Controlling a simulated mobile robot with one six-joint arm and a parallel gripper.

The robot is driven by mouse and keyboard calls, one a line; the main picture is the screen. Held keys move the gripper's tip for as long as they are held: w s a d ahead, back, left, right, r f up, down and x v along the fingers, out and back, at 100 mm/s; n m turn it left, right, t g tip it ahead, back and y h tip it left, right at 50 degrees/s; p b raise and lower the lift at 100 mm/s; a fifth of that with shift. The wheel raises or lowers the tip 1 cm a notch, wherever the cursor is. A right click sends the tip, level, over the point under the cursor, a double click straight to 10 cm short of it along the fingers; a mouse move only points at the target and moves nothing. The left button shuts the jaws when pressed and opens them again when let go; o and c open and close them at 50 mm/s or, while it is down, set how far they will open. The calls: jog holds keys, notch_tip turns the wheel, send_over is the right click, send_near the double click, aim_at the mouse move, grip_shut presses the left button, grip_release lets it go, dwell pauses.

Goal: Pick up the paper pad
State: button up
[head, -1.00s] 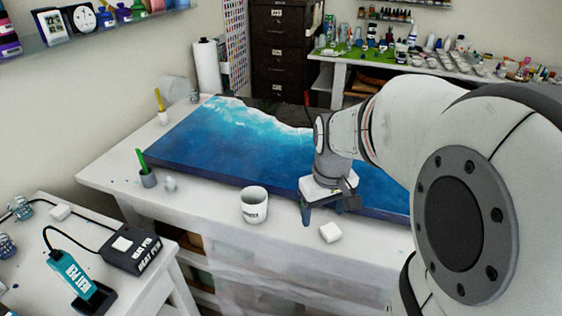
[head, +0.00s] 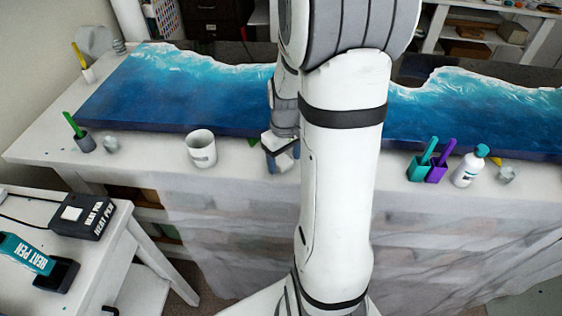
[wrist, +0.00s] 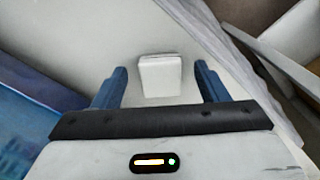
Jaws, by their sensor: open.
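The paper pad (wrist: 160,78) is a small white block lying on the white tabletop in the wrist view. It sits between and slightly beyond the two blue fingers of my gripper (wrist: 160,70), with clear space on both sides. The gripper is open and holds nothing. In the head view my gripper (head: 282,158) is at the front edge of the blue ocean panel, partly hidden by my arm.
A white cup (head: 201,150) stands left of the gripper. The large blue wave panel (head: 190,95) fills the table behind. Teal (head: 420,168) and purple (head: 437,172) holders and a white bottle (head: 468,168) stand to the right. The table's front edge is close.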

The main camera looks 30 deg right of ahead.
aim_at(284, 162)
jog(key=shift+f, duration=0.15)
jog(key=c, duration=1.1)
notch_tip(284, 162, up, 10)
jog(key=shift+r, duration=0.1)
jog(key=o, duration=0.4)
jog(key=shift+c, duration=1.5)
